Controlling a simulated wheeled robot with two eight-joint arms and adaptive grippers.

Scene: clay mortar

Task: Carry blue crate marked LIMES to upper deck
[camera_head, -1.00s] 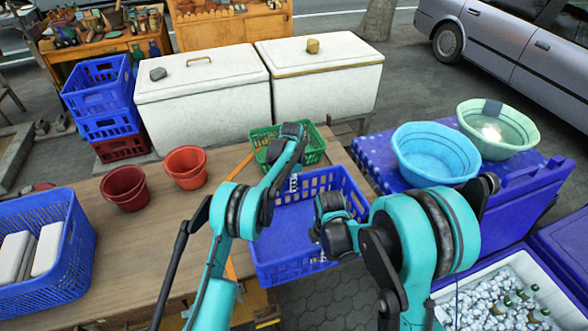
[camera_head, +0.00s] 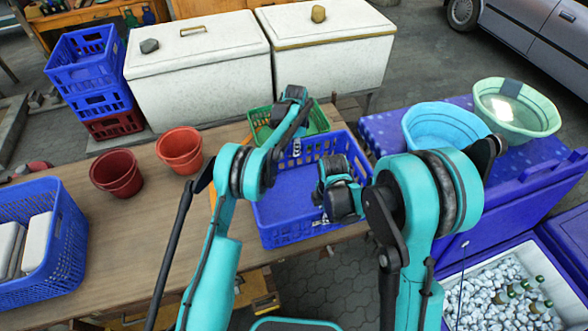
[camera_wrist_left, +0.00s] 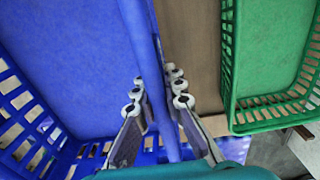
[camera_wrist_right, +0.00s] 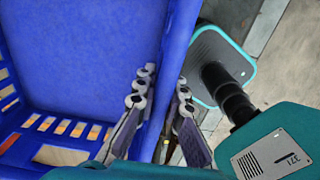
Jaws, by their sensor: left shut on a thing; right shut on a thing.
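A blue slatted crate (camera_head: 285,197) is between my arms at the right end of the wooden table. Its inside looks empty, and no LIMES lettering is readable. My left gripper (camera_head: 297,150) is shut on its far rim, and the left wrist view shows the blue rim (camera_wrist_left: 165,85) between the fingers. My right gripper (camera_head: 324,212) is shut on the near right side, with the rim (camera_wrist_right: 168,85) between its fingers in the right wrist view. I cannot tell whether the crate touches the table. I cannot identify an upper deck.
A green crate (camera_head: 318,121) is just beyond the blue one. Two red pots (camera_head: 117,174) (camera_head: 180,151) and another blue crate (camera_head: 72,232) with white blocks share the table (camera_head: 145,225). Basins (camera_head: 440,128) stand right. White chests (camera_head: 195,72) and stacked crates (camera_head: 88,72) stand behind.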

